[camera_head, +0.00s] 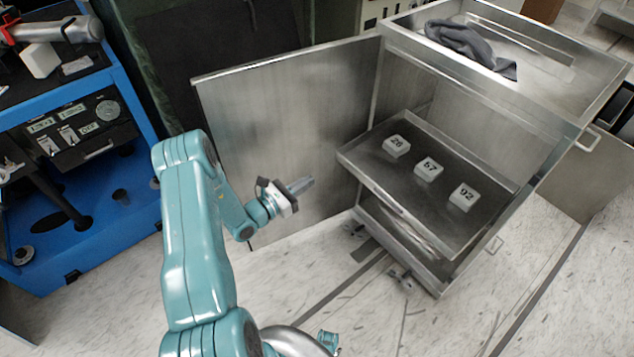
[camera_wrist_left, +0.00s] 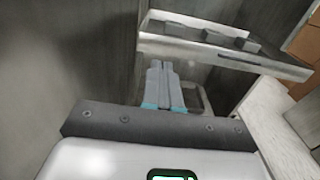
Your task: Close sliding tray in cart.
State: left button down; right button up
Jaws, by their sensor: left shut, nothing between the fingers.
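The metal cart (camera_head: 480,110) stands at the right with its front open. Its sliding tray (camera_head: 470,232) sticks out of the front at mid-height and bears three white numbered blocks (camera_head: 428,168). My left gripper (camera_head: 308,183) is shut and empty, in front of the open door and to the left of the tray's left corner, apart from it in the head view. In the left wrist view, the shut fingers (camera_wrist_left: 164,68) point toward the tray (camera_wrist_left: 220,50), which lies above and beyond them. My right gripper is not in view.
The open cart door (camera_head: 290,140) stands behind my left arm. A grey cloth (camera_head: 468,46) lies on the cart's top. A lower shelf (camera_head: 405,245) sits under the tray. A blue workstation (camera_head: 70,180) stands at the left. Floor in front of the cart is mostly clear.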

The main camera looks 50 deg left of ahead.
aim_at(345, 159)
pick_arm(q)
jog(key=w, duration=0.3)
jog(key=w+b, duration=0.1)
jog(key=w, duration=0.3)
jog(key=w+d+b, duration=0.1)
jog(key=w, duration=0.3)
jog(key=shift+f, duration=0.1)
jog(key=shift+w, duration=0.4)
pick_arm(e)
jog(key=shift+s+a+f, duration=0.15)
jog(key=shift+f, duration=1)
